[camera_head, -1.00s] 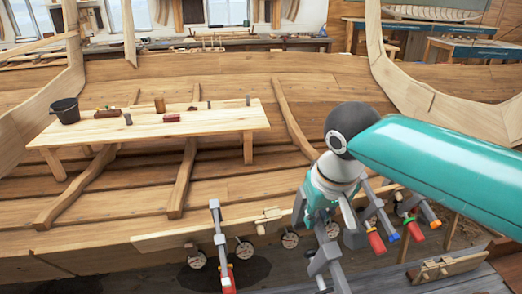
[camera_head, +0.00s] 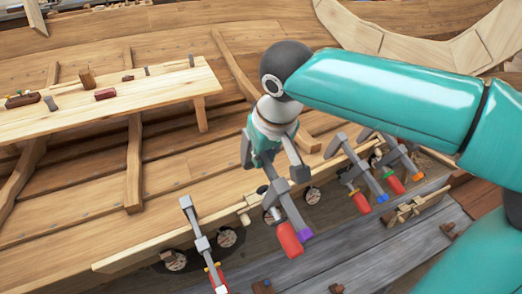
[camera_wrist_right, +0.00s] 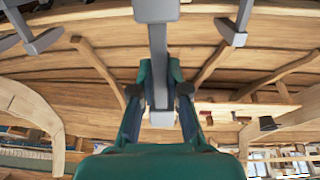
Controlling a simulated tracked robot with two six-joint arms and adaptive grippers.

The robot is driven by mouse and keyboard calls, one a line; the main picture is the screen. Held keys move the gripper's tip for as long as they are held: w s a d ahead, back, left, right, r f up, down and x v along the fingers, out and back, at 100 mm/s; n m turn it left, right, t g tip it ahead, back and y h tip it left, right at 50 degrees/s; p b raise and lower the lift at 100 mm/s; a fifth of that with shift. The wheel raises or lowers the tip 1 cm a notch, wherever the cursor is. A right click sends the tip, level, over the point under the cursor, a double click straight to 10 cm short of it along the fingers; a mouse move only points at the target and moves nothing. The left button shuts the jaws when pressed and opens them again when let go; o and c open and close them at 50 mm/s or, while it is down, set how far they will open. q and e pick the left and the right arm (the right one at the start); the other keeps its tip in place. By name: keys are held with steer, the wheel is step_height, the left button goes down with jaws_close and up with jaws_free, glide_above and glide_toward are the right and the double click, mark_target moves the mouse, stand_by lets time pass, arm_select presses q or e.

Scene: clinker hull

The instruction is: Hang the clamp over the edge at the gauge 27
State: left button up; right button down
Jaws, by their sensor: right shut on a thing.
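My right gripper (camera_head: 271,168) is shut on a grey clamp (camera_head: 283,207) with a red handle and a purple end. The clamp hangs tilted in front of the plank edge (camera_head: 140,252); I cannot tell whether it touches it. In the right wrist view, the clamp's grey bar (camera_wrist_right: 158,50) stands between the fingers (camera_wrist_right: 160,80). Round gauges line the edge: one far left (camera_head: 175,260), one (camera_head: 228,237) left of the clamp, one (camera_head: 269,216) partly behind it, one (camera_head: 312,195) to its right. Their numbers are too small to read. My left gripper is out of view.
Another clamp (camera_head: 203,243) hangs on the edge at left. Several clamps, one with a blue end (camera_head: 362,170), sit close together at right. A wooden bench (camera_head: 150,95) with small blocks stands behind. A small wooden piece (camera_head: 418,205) lies at right.

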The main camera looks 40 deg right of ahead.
mark_target(254, 196)
steer(key=shift+w+a+f+b, duration=0.1)
steer(key=shift+f+b, duration=0.25)
steer(key=shift+f, duration=0.45)
steer(key=shift+s+b+x, duration=0.2)
steer(key=shift+b+x, duration=1.05)
steer(key=shift+x, duration=0.4)
steer(key=shift+s+b+x, duration=0.2)
steer(key=shift+b+x, duration=1)
steer(key=shift+x, duration=0.45)
steer(key=shift+s+a+f+b, duration=0.1)
steer(key=shift+a+f+b, duration=0.1)
steer(key=shift+f+b, duration=0.45)
steer(key=b+x, duration=0.1)
steer(key=x, duration=0.2)
steer(key=b+x, duration=0.2)
steer(key=x, duration=0.1)
steer(key=shift+w+d+r, duration=0.15)
steer(key=shift+w, duration=0.2)
steer(key=shift+b+x, duration=1.15)
steer(key=shift+x, duration=0.3)
steer(key=shift+w, duration=0.1)
